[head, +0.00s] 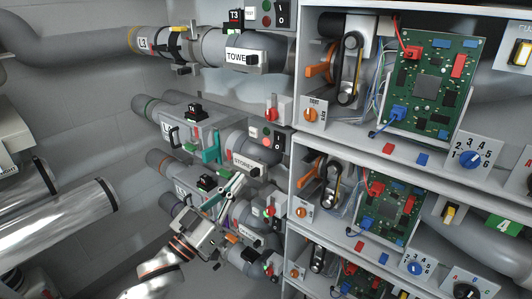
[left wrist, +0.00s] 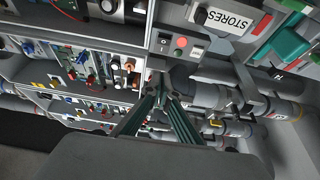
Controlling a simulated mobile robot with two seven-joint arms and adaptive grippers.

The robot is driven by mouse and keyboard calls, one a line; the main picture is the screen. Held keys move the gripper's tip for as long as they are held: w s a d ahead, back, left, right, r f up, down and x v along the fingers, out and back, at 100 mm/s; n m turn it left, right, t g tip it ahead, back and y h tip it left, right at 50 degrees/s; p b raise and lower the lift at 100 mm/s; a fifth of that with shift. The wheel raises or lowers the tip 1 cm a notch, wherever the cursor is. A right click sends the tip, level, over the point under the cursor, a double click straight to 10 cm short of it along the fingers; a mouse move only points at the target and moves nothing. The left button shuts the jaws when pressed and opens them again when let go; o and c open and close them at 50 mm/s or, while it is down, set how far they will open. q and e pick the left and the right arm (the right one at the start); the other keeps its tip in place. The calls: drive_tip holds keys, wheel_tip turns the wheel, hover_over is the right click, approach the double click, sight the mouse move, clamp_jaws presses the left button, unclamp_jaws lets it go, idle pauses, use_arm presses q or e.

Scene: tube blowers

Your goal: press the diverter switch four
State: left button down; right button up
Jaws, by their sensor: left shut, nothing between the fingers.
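My left gripper (head: 238,183) is low in the middle of the head view, in front of the pipes beside the shelves. Its fingers are shut with nothing between them; the closed tips also show in the left wrist view (left wrist: 158,78). A green plate marked 4 (head: 503,226) is at the right edge of the head view. A yellow-and-white rocker switch (head: 450,212) sits left of that plate, and another rocker (head: 521,52) is higher up. I cannot tell which switch is diverter switch four. My gripper is well left of the plate. My right gripper is not in view.
Green circuit boards (head: 430,85) and rotary dials (head: 471,158) fill the shelves. A pipe labelled STORES (head: 247,164) and a small switch box (head: 273,140) are close to my left gripper. Pipes and shelf edges crowd the space around it.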

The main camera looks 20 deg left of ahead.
use_arm(q)
drive_tip(key=p, duration=0.1)
approach(278, 143)
wheel_tip(278, 143, up, 4)
drive_tip(key=w, duration=0.2)
drive_tip(key=w+d+f, duration=0.1)
drive_tip(key=w, duration=0.1)
drive_tip(key=shift+w+d+f, duration=0.1)
drive_tip(key=shift+d+f, duration=0.2)
drive_tip(key=shift+d, duration=0.05)
drive_tip(key=shift+w+d+f, duration=0.15)
drive_tip(key=shift+w+d, duration=0.05)
drive_tip(key=shift+w, duration=0.15)
